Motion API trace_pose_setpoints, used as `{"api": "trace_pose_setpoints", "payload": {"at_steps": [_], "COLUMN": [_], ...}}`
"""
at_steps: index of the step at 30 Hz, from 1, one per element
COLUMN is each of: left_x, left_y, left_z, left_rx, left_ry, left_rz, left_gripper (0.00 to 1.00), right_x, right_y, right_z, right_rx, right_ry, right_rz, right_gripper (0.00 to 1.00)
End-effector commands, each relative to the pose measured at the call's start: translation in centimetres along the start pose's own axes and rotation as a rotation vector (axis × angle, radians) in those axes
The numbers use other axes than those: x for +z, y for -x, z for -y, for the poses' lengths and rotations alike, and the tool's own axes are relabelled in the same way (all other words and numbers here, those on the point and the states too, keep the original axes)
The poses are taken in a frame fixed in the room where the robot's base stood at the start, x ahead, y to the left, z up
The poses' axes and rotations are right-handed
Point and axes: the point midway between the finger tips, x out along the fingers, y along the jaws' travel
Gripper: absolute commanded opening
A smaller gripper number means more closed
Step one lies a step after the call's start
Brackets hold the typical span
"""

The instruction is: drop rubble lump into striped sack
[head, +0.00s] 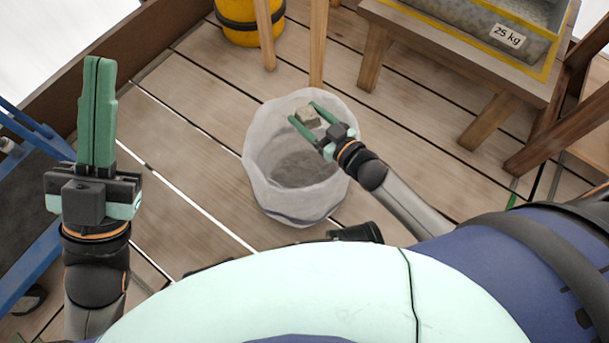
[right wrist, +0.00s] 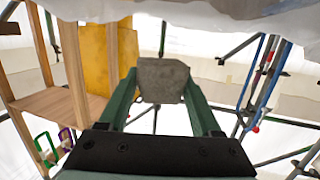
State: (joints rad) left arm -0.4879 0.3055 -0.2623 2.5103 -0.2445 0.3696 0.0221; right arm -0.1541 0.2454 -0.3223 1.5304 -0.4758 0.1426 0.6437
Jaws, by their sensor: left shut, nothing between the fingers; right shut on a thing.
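The rubble lump (head: 308,117) is a small grey-beige block. My right gripper (head: 306,119) is shut on it and holds it over the mouth of the sack, toward its far right side. In the right wrist view the lump (right wrist: 161,80) sits between the green fingertips (right wrist: 160,88). The striped sack (head: 265,197) is a whitish open bag on the plank floor, with a dark band low on its side and dark grey material at its bottom. My left gripper (head: 97,62) is shut and empty at the left, pointing up, well apart from the sack.
A wooden bench (head: 480,62) at the upper right bears a grey tub with yellow edging and a "25 kg" label (head: 507,36). A yellow bucket (head: 240,30) stands behind wooden legs at the top. A blue frame (head: 30,250) is at the left. Plank floor left of the sack is clear.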

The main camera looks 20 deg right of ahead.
Motion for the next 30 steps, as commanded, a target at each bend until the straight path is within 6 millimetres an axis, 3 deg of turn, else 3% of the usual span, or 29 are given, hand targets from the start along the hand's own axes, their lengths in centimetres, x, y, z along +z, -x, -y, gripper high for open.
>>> {"api": "trace_pose_setpoints", "payload": {"at_steps": [6, 7, 16, 25, 30], "left_x": [0.0, 0.0, 0.0, -0.1, -0.9], "left_y": [0.0, 0.0, 0.0, -0.1, -0.8], "left_z": [0.0, 0.0, 0.0, 0.0, 0.5], "left_rx": [0.001, 0.0, 0.0, -0.001, -0.005], "left_ry": [0.0, 0.0, 0.002, 0.004, 0.012], "left_rz": [0.001, 0.001, 0.001, 0.001, -0.002], "left_gripper": [0.0, 0.0, 0.0, 0.0, 0.0], "right_x": [-0.1, -0.1, -0.1, 0.0, -0.2], "right_y": [0.0, 0.0, 0.0, 0.3, 2.4], "right_z": [0.0, 0.0, 0.0, 0.0, 0.0], "right_rx": [0.0, 0.0, 0.0, 0.001, 0.0], "right_ry": [0.0, 0.0, 0.0, -0.001, -0.002], "right_rz": [-0.002, -0.002, -0.001, 0.003, 0.005], "right_gripper": [0.0, 0.66, 1.0, 1.0, 1.0]}}
